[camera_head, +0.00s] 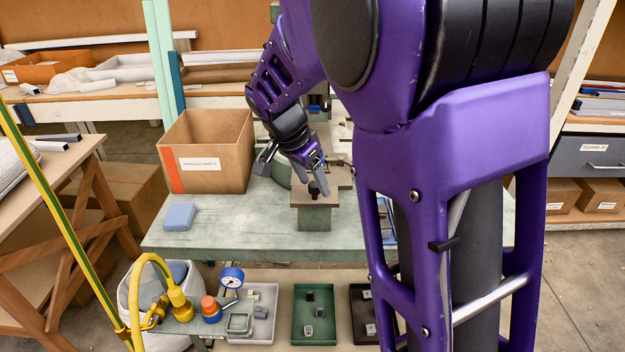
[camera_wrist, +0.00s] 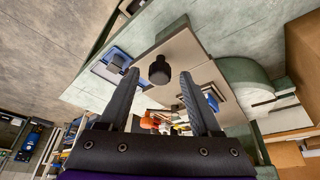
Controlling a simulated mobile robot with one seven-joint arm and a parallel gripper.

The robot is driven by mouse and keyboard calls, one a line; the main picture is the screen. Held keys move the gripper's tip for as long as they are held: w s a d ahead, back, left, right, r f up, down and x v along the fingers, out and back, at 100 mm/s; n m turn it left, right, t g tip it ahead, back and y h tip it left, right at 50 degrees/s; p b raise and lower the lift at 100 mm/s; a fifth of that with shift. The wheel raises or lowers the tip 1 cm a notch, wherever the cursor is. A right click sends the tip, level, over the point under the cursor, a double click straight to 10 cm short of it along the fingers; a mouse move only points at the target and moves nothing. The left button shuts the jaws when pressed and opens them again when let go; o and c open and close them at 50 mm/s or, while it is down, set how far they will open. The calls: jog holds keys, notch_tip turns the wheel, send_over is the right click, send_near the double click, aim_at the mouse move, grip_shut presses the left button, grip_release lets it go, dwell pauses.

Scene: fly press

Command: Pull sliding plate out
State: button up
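The sliding plate (camera_head: 301,198) is a flat beige plate on the press, with a dark round knob (camera_head: 314,191) standing up from it. In the wrist view the plate (camera_wrist: 185,47) lies ahead of the fingers, and the black knob (camera_wrist: 160,70) appears between the fingertips. My gripper (camera_head: 313,180) is just above the plate, close to the knob. In the wrist view my gripper (camera_wrist: 159,76) is open, with one finger on each side of the knob and visible gaps. I cannot tell how far the tips stand from the knob in depth. My arm hides part of the press.
A cardboard box (camera_head: 205,155) and a blue block (camera_head: 179,216) stand on the green workbench (camera_head: 230,235), left of the press. Below the front edge are a green tray (camera_head: 296,330), a dial gauge (camera_head: 232,277) and a yellow hose (camera_head: 135,290). The bench front is mostly clear.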

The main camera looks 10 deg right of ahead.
jog(key=p+v, duration=0.2)
jog(key=v, duration=1.5)
jog(key=shift+s+p, duration=0.15)
jog(key=shift+p, duration=0.25)
jog(key=shift+a+r, duration=0.15)
